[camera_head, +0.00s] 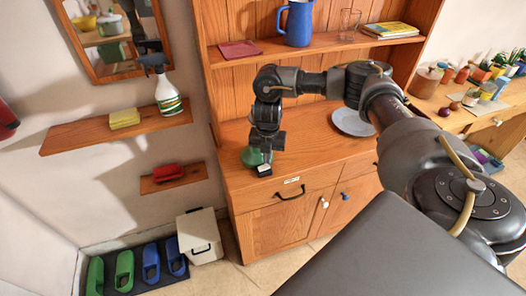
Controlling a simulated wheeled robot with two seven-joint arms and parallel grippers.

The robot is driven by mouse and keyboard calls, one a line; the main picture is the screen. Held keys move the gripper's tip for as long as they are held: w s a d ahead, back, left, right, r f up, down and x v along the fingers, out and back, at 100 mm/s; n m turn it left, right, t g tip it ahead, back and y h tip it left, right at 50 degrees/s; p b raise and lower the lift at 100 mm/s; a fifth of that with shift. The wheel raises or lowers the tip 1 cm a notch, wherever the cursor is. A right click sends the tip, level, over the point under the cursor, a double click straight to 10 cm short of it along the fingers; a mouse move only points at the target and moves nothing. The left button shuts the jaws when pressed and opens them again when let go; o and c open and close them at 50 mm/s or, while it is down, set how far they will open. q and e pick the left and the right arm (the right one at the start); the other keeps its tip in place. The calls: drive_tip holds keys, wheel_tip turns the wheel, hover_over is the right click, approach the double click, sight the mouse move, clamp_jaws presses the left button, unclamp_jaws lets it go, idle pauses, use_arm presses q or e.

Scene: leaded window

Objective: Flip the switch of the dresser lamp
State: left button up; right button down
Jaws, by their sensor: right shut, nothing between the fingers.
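The wooden dresser (318,148) stands in the middle. On the left part of its top is a green rounded object (250,157), probably the dresser lamp, largely hidden by my right gripper. A small black and white piece (264,170) sits at its front, near the dresser's front edge; it may be the switch, but its position is too small to read. My right gripper (267,158) points down right above this piece, shut and empty. I cannot tell whether it touches the piece. My left gripper is out of view.
A grey plate (353,122) lies on the dresser top, right of my gripper. The shelf above holds a blue jug (298,23), a glass (349,24), a red cloth or book (240,50) and books (391,30). A wall shelf with a spray bottle (166,92) is at left.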

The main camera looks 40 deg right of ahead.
drive_tip(key=shift+f+b, duration=0.65)
drive_tip(key=shift+f, duration=0.4)
idle(0.4)
drive_tip(key=shift+r, duration=0.15)
wheel_tip(320, 180, up, 7)
drive_tip(key=p, duration=0.7)
idle(0.5)
